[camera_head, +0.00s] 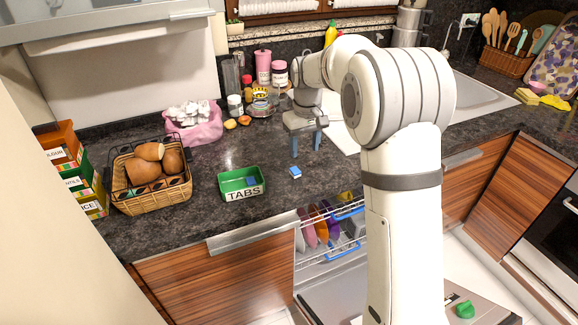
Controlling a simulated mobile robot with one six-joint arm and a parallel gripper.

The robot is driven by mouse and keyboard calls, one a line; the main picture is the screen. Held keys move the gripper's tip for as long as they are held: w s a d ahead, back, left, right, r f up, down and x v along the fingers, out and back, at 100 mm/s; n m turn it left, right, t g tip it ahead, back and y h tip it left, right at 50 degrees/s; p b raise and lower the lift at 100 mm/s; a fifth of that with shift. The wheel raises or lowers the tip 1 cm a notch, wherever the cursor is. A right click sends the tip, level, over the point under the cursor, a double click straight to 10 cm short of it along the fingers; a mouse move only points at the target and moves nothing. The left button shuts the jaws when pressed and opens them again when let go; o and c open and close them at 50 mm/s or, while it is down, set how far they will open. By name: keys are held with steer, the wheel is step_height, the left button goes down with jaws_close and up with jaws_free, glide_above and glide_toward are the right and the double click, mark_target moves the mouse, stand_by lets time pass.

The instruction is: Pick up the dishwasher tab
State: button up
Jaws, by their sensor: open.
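A small blue and white dishwasher tab (295,172) lies on the dark countertop, right of the green box labelled TABS (226,192). Another blue piece (251,181) lies inside that box. My gripper (306,153) points down, with its two blue-grey fingers apart and nothing between them. It is above and slightly behind the loose tab in the picture, not around it. The exact height of the fingertips over the counter is hard to tell.
A bread basket (177,198) stands left of the green box. A pink bag (194,132) and several jars stand behind. The open dishwasher rack (330,252) with plates is below the counter's front edge. Counter around the tab is clear.

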mark_target(295, 175)
steer(key=shift+n, duration=0.4)
steer(key=w+f, duration=0.1)
steer(key=f, duration=0.2)
steer(key=w+a+f+p, duration=0.1)
steer(key=f, duration=0.3)
steer(key=w+a+f, duration=0.1)
steer(key=f, duration=0.3)
steer(key=shift+w+a, duration=0.15)
steer(key=shift+w, duration=0.2)
steer(key=c, duration=1.1)
